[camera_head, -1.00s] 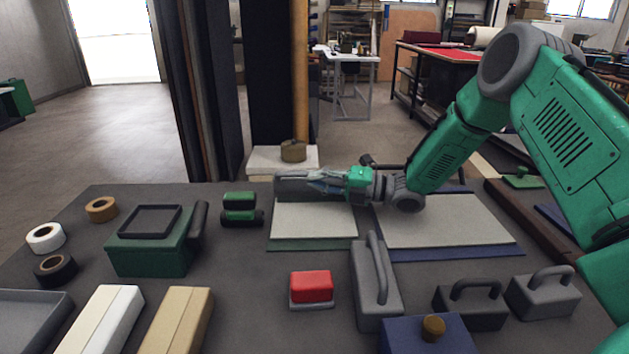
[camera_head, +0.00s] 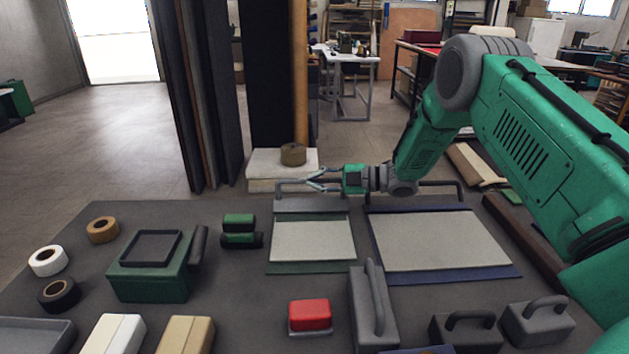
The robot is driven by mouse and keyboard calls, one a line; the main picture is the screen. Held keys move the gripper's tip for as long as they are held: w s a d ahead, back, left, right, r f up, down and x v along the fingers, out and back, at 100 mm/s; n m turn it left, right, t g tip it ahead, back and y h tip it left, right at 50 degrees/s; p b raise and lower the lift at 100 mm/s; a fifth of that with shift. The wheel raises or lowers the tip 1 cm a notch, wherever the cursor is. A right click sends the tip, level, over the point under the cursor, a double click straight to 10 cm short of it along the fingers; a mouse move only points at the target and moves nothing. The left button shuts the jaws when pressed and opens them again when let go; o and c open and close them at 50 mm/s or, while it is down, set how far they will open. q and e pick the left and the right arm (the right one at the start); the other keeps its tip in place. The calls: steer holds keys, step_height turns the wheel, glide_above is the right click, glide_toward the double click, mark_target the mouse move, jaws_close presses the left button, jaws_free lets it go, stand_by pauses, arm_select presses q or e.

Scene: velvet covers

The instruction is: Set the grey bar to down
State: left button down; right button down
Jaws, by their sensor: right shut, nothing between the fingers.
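A grey bar (camera_head: 306,206) lies across the back edge of the pale board on the green base. Its thin raised handle (camera_head: 283,185) stands above it. My right gripper (camera_head: 312,180) is at this handle, over the bar, with its fingers shut and nothing held. Whether the fingers touch the handle is hard to tell. My left gripper is out of view.
Pale boards (camera_head: 313,242) and (camera_head: 425,241) lie in front of the bars. Grey handled blocks (camera_head: 366,315), a red block (camera_head: 310,314), a green box (camera_head: 150,283), green-black pieces (camera_head: 240,240) and tape rolls (camera_head: 47,261) stand around. A brown roll (camera_head: 293,154) stands behind.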

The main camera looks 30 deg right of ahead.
steer(key=shift+w+d+f+m+g, duration=0.1)
steer(key=shift+w+d+m+g, duration=0.15)
steer(key=shift+w+m, duration=0.3)
steer(key=shift+w+d+f+m+g, duration=0.15)
steer(key=shift+w+m+g, duration=0.1)
steer(key=shift+w+m, duration=0.3)
steer(key=shift+w+d+f+m+g, duration=0.3)
steer(key=shift+w+m, duration=0.15)
steer(key=shift+m, duration=0.35)
steer(key=w+f+m+b, duration=0.1)
steer(key=w+d+f+m+b, duration=0.1)
steer(key=shift+d+m+g+b, duration=0.3)
steer(key=shift+m+g, duration=0.1)
steer(key=shift+w+d+f+b, duration=0.1)
steer(key=shift+w+f+b, duration=0.05)
steer(key=shift+w+b, duration=0.2)
